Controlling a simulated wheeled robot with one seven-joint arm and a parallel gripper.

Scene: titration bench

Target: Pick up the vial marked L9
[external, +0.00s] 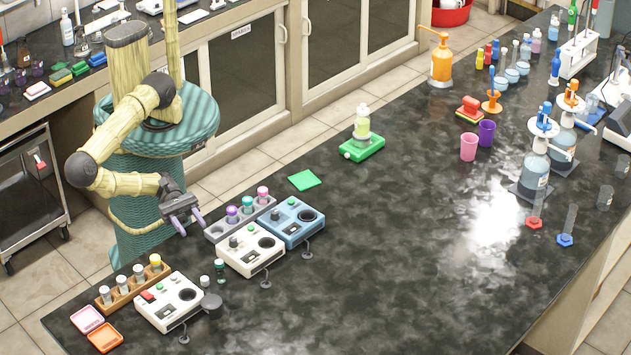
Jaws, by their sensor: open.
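No label is readable at this size, so I cannot tell which vial is L9. A grey rack (216,234) holds vials with a purple cap (232,211), a teal cap (247,201) and a pink cap (263,192). A wooden rack (106,306) holds several vials, one with a yellow cap (156,261). A dark green-capped vial (219,268) stands loose on the bench beside a white device. My gripper (190,223) is open and empty, with its purple fingers apart, at the bench edge just left of the grey rack.
White devices (251,250) (168,302) and a blue one (291,222) stand near the racks. Pink (87,319) and orange (104,337) trays lie front left. A bottle on a green base (361,149) stands farther back. The middle of the dark bench (400,260) is clear.

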